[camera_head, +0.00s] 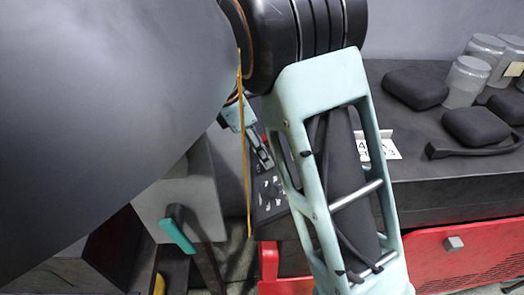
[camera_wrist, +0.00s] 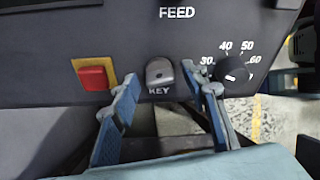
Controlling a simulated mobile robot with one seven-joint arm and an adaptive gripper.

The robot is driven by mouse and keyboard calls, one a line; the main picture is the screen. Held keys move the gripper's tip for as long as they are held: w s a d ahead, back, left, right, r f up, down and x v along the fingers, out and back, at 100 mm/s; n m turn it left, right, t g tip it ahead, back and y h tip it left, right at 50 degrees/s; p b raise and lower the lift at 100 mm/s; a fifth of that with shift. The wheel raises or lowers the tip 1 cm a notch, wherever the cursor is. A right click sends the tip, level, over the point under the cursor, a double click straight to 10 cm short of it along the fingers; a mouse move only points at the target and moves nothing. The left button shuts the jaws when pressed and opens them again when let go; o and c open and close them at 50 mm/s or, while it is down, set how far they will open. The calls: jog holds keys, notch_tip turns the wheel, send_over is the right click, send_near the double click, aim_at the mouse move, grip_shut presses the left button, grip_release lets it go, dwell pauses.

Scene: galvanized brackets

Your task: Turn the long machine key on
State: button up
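The machine key (camera_wrist: 159,71) is a short grey knob on the dark control panel (camera_wrist: 120,20), above the printed word KEY in the wrist view. My gripper (camera_wrist: 160,76) is open, with one blue-grey finger to the left of the key and one to its right. Gaps show between the key and both fingertips; I cannot tell their depth relative to it. In the head view my gripper (camera_head: 258,145) is partly hidden behind my arm and points at the small dark panel (camera_head: 268,195). The key cannot be made out there.
A red button (camera_wrist: 95,75) on a yellow plate sits left of the key. A black dial (camera_wrist: 233,76) with numbers sits close beside the right finger. In the head view, a dark bench holds black cases (camera_head: 415,87) and clear jars (camera_head: 466,80), above a red drawer front (camera_head: 430,262).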

jog(key=c, duration=1)
jog(key=shift+o, duration=0.2)
jog(key=shift+m+t+b, duration=0.4)
jog(key=shift+m+b, duration=0.1)
jog(key=shift+m, duration=0.9)
jog(key=o, duration=1.1)
jog(key=shift+s, duration=0.1)
jog(key=v, duration=1.2)
